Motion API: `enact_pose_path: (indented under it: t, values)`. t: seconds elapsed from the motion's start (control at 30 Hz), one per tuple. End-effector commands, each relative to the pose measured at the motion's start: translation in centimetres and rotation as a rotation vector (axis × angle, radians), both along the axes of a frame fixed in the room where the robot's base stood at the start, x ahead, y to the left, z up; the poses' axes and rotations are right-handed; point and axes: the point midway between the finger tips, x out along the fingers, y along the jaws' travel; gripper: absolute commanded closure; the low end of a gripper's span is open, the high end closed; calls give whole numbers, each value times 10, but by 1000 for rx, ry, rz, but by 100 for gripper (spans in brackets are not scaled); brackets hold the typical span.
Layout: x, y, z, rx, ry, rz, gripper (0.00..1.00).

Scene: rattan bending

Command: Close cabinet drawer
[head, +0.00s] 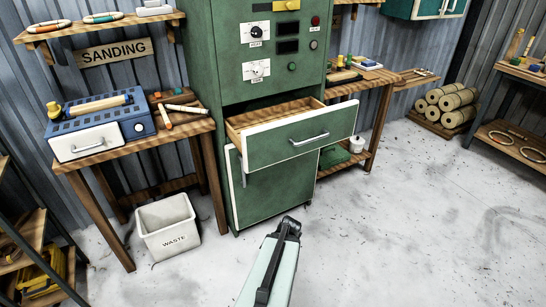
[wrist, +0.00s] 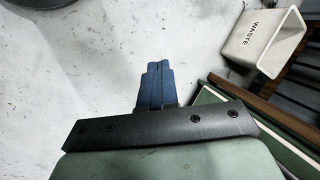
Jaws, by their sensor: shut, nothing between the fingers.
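The green cabinet (head: 272,190) stands in the middle of the head view. Its wooden drawer (head: 285,112) is pulled well out, and the inside of the box shows empty. The drawer has a white-edged green front (head: 265,150) with a metal handle (head: 309,139). My gripper (wrist: 155,66) has its blue fingers together with nothing between them, above the pale floor. Part of my arm shows low in the head view, in front of the cabinet and apart from the drawer; the fingers are not clear there. Green panels show at the lower right of the wrist view.
A white waste bin (head: 168,228) stands on the floor left of the cabinet; it also shows in the wrist view (wrist: 262,42). A wooden table (head: 130,145) with a blue box stands at left. A workbench (head: 370,90) is at right. The floor (head: 410,230) at front right is clear.

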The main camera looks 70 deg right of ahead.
Motion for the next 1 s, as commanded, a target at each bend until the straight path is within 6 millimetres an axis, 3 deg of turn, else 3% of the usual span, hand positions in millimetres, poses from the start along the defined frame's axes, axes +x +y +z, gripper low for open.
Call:
enact_pose_path:
  t: [0.2, 0.4, 0.67, 1.0]
  values:
    - [-29, -50, 45, -60, -169, -271, 100]
    - [-44, -94, 96, -93, -377, -535, 100]
    - [-28, -137, 165, -34, -698, -822, 100]
    - [-26, -177, 240, 316, -1190, -1237, 100]
